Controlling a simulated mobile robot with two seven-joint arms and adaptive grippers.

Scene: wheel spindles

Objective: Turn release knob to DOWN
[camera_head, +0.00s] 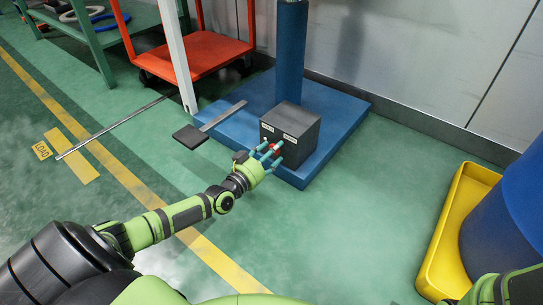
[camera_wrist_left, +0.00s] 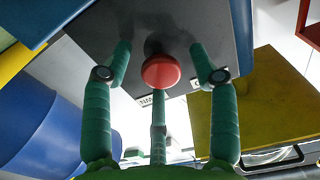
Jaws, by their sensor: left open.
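The red release knob (camera_head: 277,149) is on the front face of a dark grey box (camera_head: 302,125), which stands on a blue base at the foot of a blue post. Small white labels sit on that face, too small to read. My left gripper (camera_head: 271,155) is at the box front with its fingers around the knob. In the left wrist view the round red knob (camera_wrist_left: 161,72) sits between the spread green fingers of the gripper (camera_wrist_left: 160,62), with gaps at both sides. Whether the middle finger touches it I cannot tell. My right gripper is not in view.
The blue base (camera_head: 340,104) lies on the green floor by the wall. A dark pedal (camera_head: 190,136) on a flat bar sticks out to its left. An orange cart (camera_head: 205,54) stands behind. A yellow tray (camera_head: 438,245) with a blue drum (camera_head: 510,220) is at right.

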